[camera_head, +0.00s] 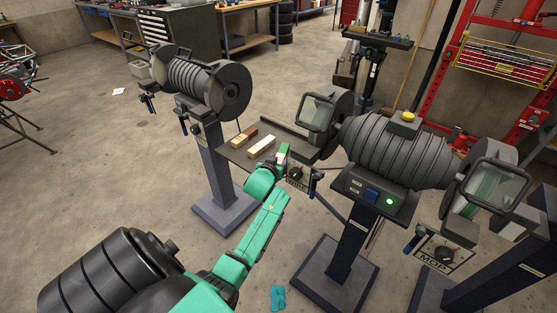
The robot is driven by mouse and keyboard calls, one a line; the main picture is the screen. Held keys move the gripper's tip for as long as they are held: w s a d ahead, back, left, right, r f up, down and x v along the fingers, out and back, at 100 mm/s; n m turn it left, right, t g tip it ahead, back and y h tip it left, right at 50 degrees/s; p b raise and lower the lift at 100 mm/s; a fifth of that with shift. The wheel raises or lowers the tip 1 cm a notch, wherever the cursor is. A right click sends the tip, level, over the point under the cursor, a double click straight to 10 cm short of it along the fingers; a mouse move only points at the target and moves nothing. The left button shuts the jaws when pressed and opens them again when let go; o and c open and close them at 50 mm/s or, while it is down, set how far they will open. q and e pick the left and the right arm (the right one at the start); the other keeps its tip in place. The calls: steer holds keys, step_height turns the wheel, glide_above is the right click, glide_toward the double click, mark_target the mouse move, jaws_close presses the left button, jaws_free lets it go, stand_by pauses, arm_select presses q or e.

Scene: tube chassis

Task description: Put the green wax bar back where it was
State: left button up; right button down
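Wax bars lie on a dark tray (235,157) between the two grinding machines. One is a reddish-brown bar (245,134) and one is a cream bar (261,147). My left arm reaches up from the bottom left, and my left gripper (282,155) is at the tray's right part, to the right of the cream bar. The gripper is small and partly hidden by its own wrist, so I cannot tell whether it is open or holds something. I cannot make out a green wax bar.
A pedestal machine (195,85) stands left of the tray, and a larger one (395,150) with clear guards and a lit green button (390,201) stands right. The floor at left is mostly clear.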

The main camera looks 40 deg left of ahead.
arm_select(q)
steer(key=shift+s+r, duration=0.1)
steer(key=shift+r, duration=0.05)
steer(key=v, duration=1.1)
steer(key=shift+s+r+p, duration=0.2)
steer(key=shift+s+p, duration=0.15)
steer(key=shift+p, duration=0.1)
steer(key=shift+d, duration=0.1)
